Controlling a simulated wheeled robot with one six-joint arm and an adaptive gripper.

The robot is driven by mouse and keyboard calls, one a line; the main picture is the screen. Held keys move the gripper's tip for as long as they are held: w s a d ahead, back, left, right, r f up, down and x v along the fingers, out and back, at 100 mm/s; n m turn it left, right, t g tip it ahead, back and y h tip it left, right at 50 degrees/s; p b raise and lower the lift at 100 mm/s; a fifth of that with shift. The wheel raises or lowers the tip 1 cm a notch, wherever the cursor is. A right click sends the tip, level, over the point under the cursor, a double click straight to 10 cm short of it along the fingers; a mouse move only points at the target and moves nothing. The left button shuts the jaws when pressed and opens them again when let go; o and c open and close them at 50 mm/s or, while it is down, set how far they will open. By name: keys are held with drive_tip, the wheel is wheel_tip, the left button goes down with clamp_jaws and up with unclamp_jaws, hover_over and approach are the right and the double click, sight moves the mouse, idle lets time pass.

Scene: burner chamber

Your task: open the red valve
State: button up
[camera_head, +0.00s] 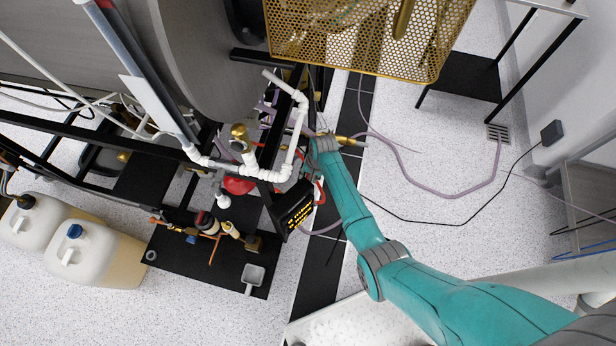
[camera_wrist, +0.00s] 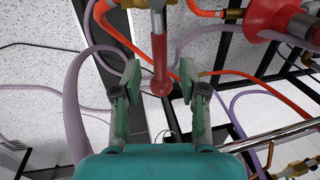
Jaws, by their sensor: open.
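In the wrist view, a red valve lever (camera_wrist: 159,58) hangs from a brass and white fitting at the top edge and ends in a rounded red tip. My gripper (camera_wrist: 160,76) is open, with one green finger on each side of the lever. Gaps show between the lever and both fingers, so it does not look gripped. In the head view, my gripper (camera_head: 322,143) is at the end of the teal arm, beside a brass fitting (camera_head: 348,140). I cannot make out the lever there; the gripper seems to cover it.
A red round body (camera_head: 240,185) sits left of the gripper among white pipes (camera_head: 262,173); it also shows in the wrist view (camera_wrist: 272,16). Purple hoses (camera_wrist: 75,110) and orange hoses run close by. A perforated brass-coloured panel (camera_head: 350,45) stands above.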

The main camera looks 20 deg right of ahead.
drive_tip(key=shift+w+a+f, duration=0.15)
drive_tip(key=shift+f, duration=0.75)
clamp_jaws()
